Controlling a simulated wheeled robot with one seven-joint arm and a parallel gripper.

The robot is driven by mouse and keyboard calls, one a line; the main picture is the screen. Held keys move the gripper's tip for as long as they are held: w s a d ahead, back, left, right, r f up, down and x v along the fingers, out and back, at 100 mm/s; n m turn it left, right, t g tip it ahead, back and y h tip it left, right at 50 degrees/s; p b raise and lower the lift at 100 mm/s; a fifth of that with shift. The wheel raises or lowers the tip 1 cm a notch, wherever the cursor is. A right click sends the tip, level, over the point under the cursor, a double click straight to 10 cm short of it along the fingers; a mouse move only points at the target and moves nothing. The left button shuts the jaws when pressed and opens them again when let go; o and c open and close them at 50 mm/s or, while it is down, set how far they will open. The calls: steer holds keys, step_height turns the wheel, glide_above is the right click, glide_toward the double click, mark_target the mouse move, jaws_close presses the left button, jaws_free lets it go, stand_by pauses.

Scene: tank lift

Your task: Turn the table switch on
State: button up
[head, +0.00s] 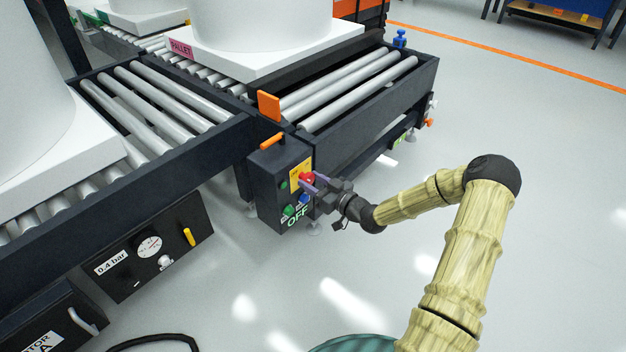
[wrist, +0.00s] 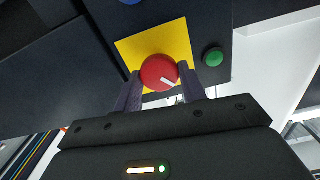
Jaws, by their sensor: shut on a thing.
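The table switch is a red round knob (wrist: 159,73) with a white pointer mark, set on a yellow plate (wrist: 128,51) in the wrist view. In the head view the red knob (head: 307,178) sits on the front of a dark control box (head: 266,190) at the conveyor's corner. The box has a lit "OFF" sign (head: 297,217) low on its face. My gripper (head: 314,184) is at the box face. In the wrist view its two fingers (wrist: 159,82) lie on either side of the knob and are shut on it. The white mark points to the lower right.
Green (wrist: 213,57) and blue (wrist: 131,1) buttons sit near the knob. Roller conveyors (head: 358,88) carry white pallets with large white tanks. The floor to the right is clear.

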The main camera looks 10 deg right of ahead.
steer(key=m+p, duration=0.3)
steer(key=p, duration=0.1)
steer(key=shift+r+m, duration=0.15)
steer(key=shift+m, duration=0.25)
steer(key=m+p, duration=0.3)
steer(key=m, duration=0.1)
steer(key=shift+d+m, duration=0.1)
steer(key=shift+m, duration=0.2)
steer(key=m, duration=0.1)
steer(key=m+p, duration=0.1)
steer(key=m, duration=0.1)
steer(key=m+p, duration=0.1)
steer(key=shift+f+m, duration=0.25)
steer(key=shift+m, duration=0.05)
steer(key=shift+f+m+p, duration=0.1)
steer(key=shift+m+p, duration=0.2)
steer(key=shift+m, duration=1.7)
steer(key=o, duration=1)
